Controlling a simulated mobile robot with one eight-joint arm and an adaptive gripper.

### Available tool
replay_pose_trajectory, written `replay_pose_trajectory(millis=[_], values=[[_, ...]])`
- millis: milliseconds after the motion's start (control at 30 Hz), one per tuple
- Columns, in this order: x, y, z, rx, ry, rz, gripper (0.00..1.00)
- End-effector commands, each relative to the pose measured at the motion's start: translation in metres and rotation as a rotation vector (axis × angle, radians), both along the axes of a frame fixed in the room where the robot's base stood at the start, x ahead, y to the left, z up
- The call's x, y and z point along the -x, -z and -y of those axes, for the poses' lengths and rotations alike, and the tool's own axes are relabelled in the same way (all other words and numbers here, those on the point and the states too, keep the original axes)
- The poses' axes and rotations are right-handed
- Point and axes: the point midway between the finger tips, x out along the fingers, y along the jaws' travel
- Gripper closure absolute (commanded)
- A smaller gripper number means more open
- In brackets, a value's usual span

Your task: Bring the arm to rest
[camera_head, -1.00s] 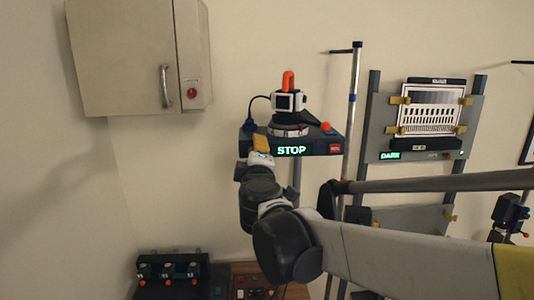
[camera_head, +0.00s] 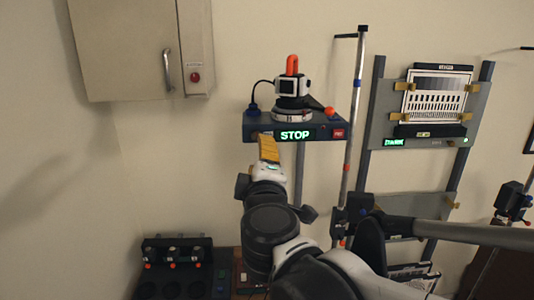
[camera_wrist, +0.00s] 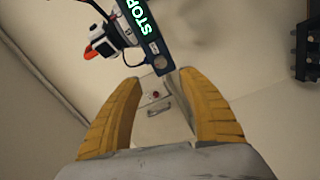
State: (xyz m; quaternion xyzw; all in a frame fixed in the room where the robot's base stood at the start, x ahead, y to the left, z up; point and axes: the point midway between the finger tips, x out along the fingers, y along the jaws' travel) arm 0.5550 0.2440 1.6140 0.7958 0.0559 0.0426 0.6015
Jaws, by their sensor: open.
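My gripper (camera_head: 268,149) is in the head view just below the shelf unit with the green STOP sign, toward its left end. In the wrist view its two yellow fingers (camera_wrist: 158,88) are spread apart, with nothing between them. The dark shelf unit (camera_head: 256,127) carries a white and black device with an orange top (camera_head: 291,84) on a round base. In the wrist view the shelf unit (camera_wrist: 150,42) shows tilted beyond the fingertips. I cannot tell whether the gripper touches the shelf unit.
A wall cabinet (camera_head: 122,45) with a handle and red button hangs at upper left. A pole (camera_head: 352,130) and a rack with a striped chart (camera_head: 437,97) stand right of the arm. A dark unit with several knobs (camera_head: 178,262) sits low at left. The wall between is bare.

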Motion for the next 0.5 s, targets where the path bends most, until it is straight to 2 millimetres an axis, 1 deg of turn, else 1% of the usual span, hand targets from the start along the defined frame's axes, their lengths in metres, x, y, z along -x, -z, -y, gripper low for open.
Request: replay_pose_trajectory(millis=[167,267,367,400,467,500], values=[[0.0,0.0,0.0,-0.001,0.001,0.0,0.52],[-0.001,0.011,0.011,-0.018,0.021,-0.016,0.52],[-0.001,0.043,0.043,-0.074,0.084,-0.066,0.52],[0.001,0.063,0.063,-0.109,0.124,-0.098,0.52],[0.005,0.099,0.095,-0.174,0.192,-0.156,0.52],[0.011,0.125,0.118,-0.222,0.24,-0.199,0.52]])
